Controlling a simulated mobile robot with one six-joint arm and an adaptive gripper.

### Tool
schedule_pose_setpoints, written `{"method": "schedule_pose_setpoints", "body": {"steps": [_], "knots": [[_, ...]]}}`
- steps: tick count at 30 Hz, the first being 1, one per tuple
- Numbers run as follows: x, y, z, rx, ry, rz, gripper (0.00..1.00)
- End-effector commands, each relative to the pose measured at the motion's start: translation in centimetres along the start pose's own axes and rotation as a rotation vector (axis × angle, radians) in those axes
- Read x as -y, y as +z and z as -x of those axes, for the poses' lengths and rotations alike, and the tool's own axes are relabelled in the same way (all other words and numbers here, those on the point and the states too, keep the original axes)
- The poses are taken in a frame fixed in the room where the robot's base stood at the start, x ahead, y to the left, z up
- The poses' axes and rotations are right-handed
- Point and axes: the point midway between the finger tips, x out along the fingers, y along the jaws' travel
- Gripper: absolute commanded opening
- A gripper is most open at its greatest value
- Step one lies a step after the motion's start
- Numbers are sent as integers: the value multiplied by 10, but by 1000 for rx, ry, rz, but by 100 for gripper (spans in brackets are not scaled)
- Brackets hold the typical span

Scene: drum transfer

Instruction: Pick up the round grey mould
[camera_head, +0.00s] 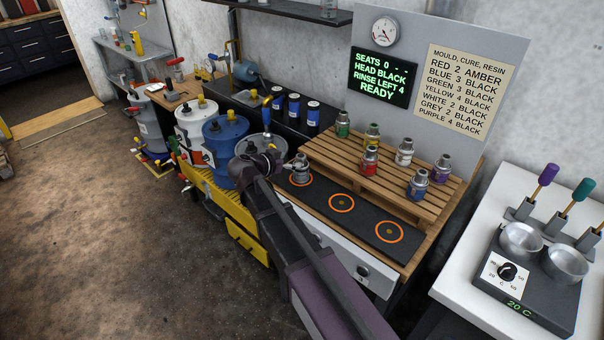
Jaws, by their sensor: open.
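The round grey mould (300,169) is a small metal-grey canister. It stands upright at the left end of the black mat (362,221), by the leftmost orange ring. My gripper (281,163) is at the end of my dark purple arm, just left of the mould. Its jaws are open. It overlaps the mould's left edge in the picture, and I cannot tell whether it touches it or how far the fingers reach around it.
Moulds stand on the wooden rack (330,145) behind the mat: green, yellow, red (370,160), white, blue and purple. Drums (222,140) stand left of my gripper. A hotplate with metal bowls (521,241) is at right. The mat's other two rings are empty.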

Motion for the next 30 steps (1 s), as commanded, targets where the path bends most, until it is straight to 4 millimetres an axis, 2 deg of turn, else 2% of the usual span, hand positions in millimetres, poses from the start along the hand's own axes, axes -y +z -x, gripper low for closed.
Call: {"method": "schedule_pose_setpoints", "body": {"steps": [4, 19, 30], "knots": [[0, 1, -10, 0, 0, 1, 86], [1, 1, -16, 0, 0, 0, 86], [6, 2, -55, 1, 1, -1, 86]]}}
